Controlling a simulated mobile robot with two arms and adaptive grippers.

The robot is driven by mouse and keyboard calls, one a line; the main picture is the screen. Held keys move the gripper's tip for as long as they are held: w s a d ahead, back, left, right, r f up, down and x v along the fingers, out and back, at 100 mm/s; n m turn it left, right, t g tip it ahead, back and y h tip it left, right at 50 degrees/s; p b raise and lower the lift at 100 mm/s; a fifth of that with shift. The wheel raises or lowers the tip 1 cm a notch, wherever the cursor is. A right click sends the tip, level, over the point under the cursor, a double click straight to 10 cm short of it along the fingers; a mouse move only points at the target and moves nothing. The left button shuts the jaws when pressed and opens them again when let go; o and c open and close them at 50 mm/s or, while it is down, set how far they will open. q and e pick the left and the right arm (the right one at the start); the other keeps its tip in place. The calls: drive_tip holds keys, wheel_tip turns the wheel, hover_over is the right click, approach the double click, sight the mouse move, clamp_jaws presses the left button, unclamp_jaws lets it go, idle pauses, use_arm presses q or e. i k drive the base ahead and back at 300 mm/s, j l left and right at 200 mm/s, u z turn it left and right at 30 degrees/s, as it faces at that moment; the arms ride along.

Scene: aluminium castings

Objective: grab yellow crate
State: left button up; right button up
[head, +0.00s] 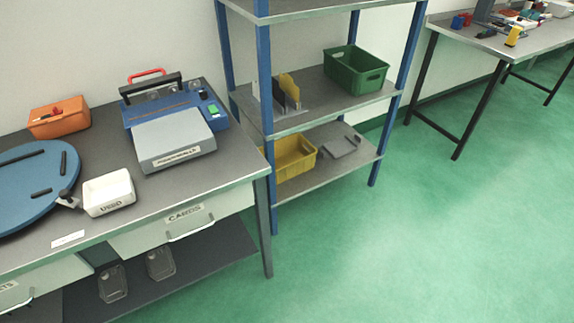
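The yellow crate (295,156) sits on the lower shelf of a blue-posted shelf unit, in the middle of the head view. Its left part is hidden behind a blue post and the near workbench. It looks upright. No gripper or arm of mine shows in the view, so neither is seen near the crate.
A green crate (356,76) stands on the shelf above. A grey flat part (341,146) lies right of the yellow crate. The workbench (225,175) with drawers, a blue machine (180,108) and a white bin (108,193) fills the left. The green floor (400,240) is clear.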

sight(292, 159)
drive_tip(key=u, duration=0.3)
drive_tip(key=i+l+u, duration=0.55)
drive_tip(key=l+u, duration=0.15)
drive_tip(key=i+l+u, duration=0.2)
drive_tip(key=l+u, duration=0.2)
